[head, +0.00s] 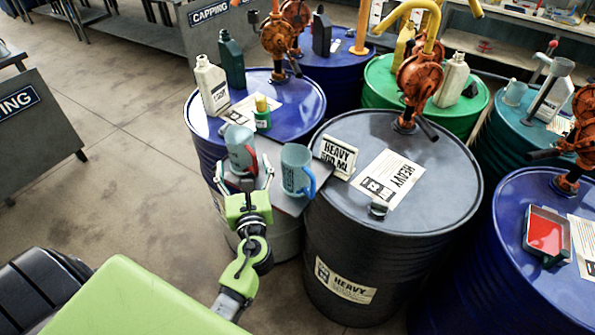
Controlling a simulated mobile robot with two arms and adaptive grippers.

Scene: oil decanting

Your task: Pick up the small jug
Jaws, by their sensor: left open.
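Two grey-teal jugs stand close together on a small grey stand between the drums. The jug with the red handle (239,146) is on the left and looks a little smaller. The jug with the blue handle (295,168) is to its right. My left gripper (245,172) is open, with its fingers spread at the near side of the red-handled jug. The fingers overlap its lower part in the picture; I cannot tell whether they touch it. My right gripper is not in view.
A blue drum (290,118) bears bottles and a small green bottle (262,113) behind the jugs. A dark grey drum (440,195) with a HEAVY sign (338,157) stands close on the right. Open floor (120,170) lies to the left.

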